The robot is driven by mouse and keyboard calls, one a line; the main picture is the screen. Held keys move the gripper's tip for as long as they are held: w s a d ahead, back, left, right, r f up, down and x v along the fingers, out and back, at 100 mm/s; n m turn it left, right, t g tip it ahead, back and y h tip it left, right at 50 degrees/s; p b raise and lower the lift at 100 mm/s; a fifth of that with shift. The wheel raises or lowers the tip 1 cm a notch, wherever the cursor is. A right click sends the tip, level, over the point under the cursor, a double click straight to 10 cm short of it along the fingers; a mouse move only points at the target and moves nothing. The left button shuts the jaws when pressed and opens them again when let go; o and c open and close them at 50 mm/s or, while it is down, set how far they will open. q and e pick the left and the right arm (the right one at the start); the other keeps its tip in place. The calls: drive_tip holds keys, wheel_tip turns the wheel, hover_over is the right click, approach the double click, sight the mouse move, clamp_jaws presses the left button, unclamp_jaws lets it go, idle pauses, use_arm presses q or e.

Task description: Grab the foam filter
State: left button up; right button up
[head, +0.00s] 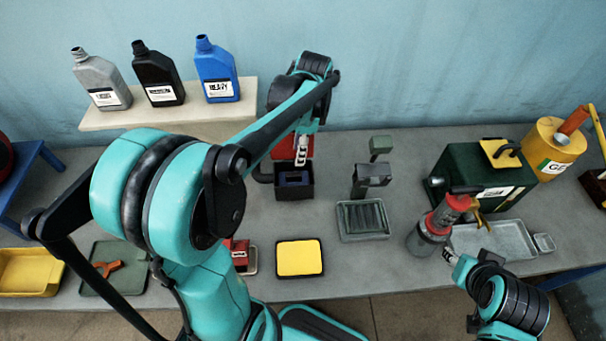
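A flat yellow square pad (300,258) in a dark frame lies at the front middle of the bench; it may be the foam filter, but I cannot be sure. My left gripper (302,152) is beyond it, over a small black open box (295,188) with something blue inside. Its fingers are small in view, so I cannot tell whether they are open or shut. My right gripper (449,256) is at the lower side of a red and grey canister (432,228), which leans to the right. Whether its fingers grip the canister is unclear.
Three bottles, grey (101,80), black (158,75) and blue (216,72), stand on a wall shelf. A grey stand (362,218) is right of centre. A green box (480,178), metal tray (495,240) and yellow can (555,148) are at right. My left arm hides part of the bench.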

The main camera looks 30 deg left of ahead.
use_arm(q)
drive_tip(key=b, duration=0.2)
hover_over(294, 174)
drive_tip(key=d, duration=0.1)
wheel_tip(294, 174, down, 6)
drive_tip(key=shift+w, duration=0.15)
drive_tip(key=f+b, duration=0.1)
drive_tip(key=f, duration=0.1)
drive_tip(key=a+f+b, duration=0.1)
drive_tip(key=f, duration=0.2)
clamp_jaws()
